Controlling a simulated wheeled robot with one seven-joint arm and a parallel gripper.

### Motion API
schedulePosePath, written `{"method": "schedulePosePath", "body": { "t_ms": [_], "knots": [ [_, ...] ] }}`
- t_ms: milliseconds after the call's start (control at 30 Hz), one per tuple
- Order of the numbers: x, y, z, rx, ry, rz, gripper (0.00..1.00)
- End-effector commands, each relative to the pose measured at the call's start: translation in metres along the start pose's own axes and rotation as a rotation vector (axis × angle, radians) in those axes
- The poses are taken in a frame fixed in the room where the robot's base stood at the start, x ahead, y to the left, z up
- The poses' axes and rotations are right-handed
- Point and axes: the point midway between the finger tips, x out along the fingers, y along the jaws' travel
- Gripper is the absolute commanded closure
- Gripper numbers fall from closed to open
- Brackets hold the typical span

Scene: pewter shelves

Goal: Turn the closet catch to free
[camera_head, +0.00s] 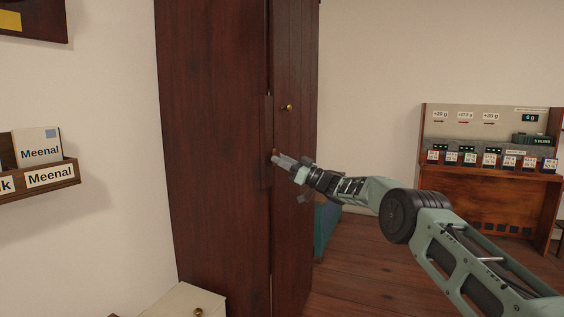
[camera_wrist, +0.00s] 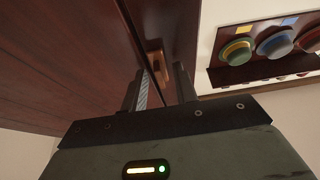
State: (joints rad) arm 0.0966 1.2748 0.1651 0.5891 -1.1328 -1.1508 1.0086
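The closet (camera_head: 215,140) is tall, dark reddish-brown wood, with its doors closed as far as I can see. The catch (camera_wrist: 155,62) is a small lighter brown wooden piece on the closet front in the wrist view. In the head view only a small bit of it (camera_head: 275,151) shows at my fingertips. My gripper (camera_head: 277,158) is at the closet front by the door seam, below the brass knob (camera_head: 287,107). In the wrist view my gripper's fingers (camera_wrist: 161,80) are apart, with the catch showing between and beyond their tips. Contact cannot be told.
A wall rack (camera_head: 52,177) with name cards hangs at the left. A pale cabinet (camera_head: 185,302) with a knob stands low at the closet's foot. A wooden desk (camera_head: 480,194) with signs is at the back right. Coloured round knobs (camera_wrist: 274,44) show in the wrist view.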

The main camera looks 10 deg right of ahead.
Motion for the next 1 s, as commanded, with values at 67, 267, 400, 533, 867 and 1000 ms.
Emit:
{"method": "schedulePosePath", "body": {
  "t_ms": [67, 267, 400, 533, 867, 1000],
  "knots": [
    [0.0, 0.0, 0.0, 0.0, 0.0, 0.0, 0.71],
    [-0.009, 0.001, 0.0, 0.001, 0.0, 0.0, 0.71],
    [-0.026, 0.001, -0.001, 0.003, -0.001, 0.003, 0.71],
    [-0.05, 0.001, -0.001, 0.002, -0.002, 0.003, 0.71],
    [-0.126, 0.001, -0.001, 0.001, -0.001, 0.003, 0.71],
    [-0.151, 0.001, 0.0, 0.001, 0.0, 0.003, 0.71]
  ]
}}
